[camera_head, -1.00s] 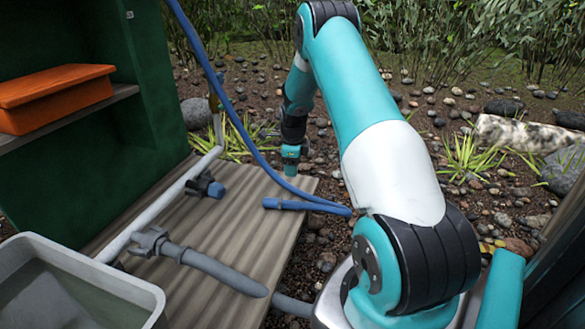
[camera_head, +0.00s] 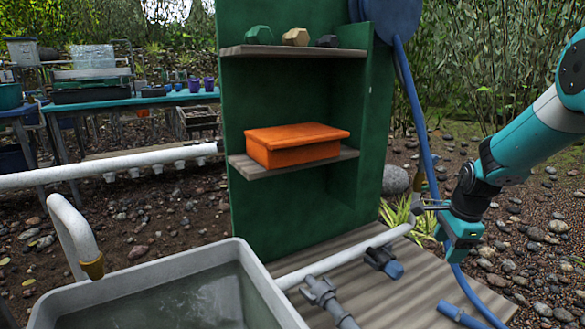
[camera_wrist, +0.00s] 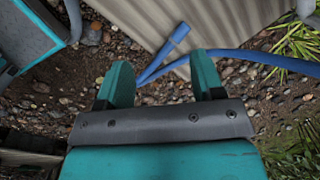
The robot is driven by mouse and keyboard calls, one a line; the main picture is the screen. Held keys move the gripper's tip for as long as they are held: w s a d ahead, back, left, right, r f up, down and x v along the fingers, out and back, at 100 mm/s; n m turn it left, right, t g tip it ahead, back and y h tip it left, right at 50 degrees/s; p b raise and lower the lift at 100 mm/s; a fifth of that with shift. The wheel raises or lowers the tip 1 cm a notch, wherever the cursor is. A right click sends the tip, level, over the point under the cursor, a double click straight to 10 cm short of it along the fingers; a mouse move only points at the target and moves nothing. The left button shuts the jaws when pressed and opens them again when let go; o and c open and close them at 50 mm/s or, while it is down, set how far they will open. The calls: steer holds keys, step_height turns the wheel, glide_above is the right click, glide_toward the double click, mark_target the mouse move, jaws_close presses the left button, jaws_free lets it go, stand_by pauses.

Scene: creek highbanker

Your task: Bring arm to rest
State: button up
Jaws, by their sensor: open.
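My arm (camera_head: 535,135) reaches in from the right in the head view, bent at the elbow with its end hanging low. My gripper (camera_wrist: 160,75) shows in the wrist view with its two teal fingers apart and nothing between them. It points down toward a blue hose (camera_wrist: 255,60) and the edge of a ribbed board (camera_wrist: 150,20). In the head view my gripper (camera_head: 455,240) hangs beside the blue hose (camera_head: 425,150), above the wooden platform's right part. Its fingertips are hard to make out there.
A green cabinet (camera_head: 280,215) holds an orange box (camera_head: 295,145) and several stones. A grey water tub (camera_head: 285,305) stands at front left. Pipe fittings (camera_head: 325,295) lie on the wooden platform (camera_head: 400,305). A blue-topped table (camera_head: 120,103) stands behind at left. Pebbly ground (camera_head: 545,235) lies at right.

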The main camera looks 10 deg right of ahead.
steer(key=s+a+r+n+y+p, duration=0.1)
steer(key=s+a+r+n, duration=0.55)
steer(key=a, duration=0.35)
steer(key=s+a+r+n+y+p, duration=0.1)
steer(key=s+a+r+n+p, duration=0.1)
steer(key=s+a+r+n, duration=0.55)
steer(key=s+a+r+n+g+y+p, duration=0.1)
steer(key=s+a+r+n, duration=0.2)
steer(key=s+a+n, duration=0.35)
steer(key=s+a+r+n+g+y+p, duration=0.1)
steer(key=s+a+r+n, duration=0.1)
steer(key=s+a+n, duration=0.5)
step_height(320, 180, up, 38)
steer(key=d+p, duration=0.1)
steer(key=p, duration=3.6)
steer(key=shift+s+d+f, duration=0.15)
steer(key=shift+d+f, duration=0.1)
steer(key=shift+d, duration=0.1)
steer(key=shift+c, duration=0.3)
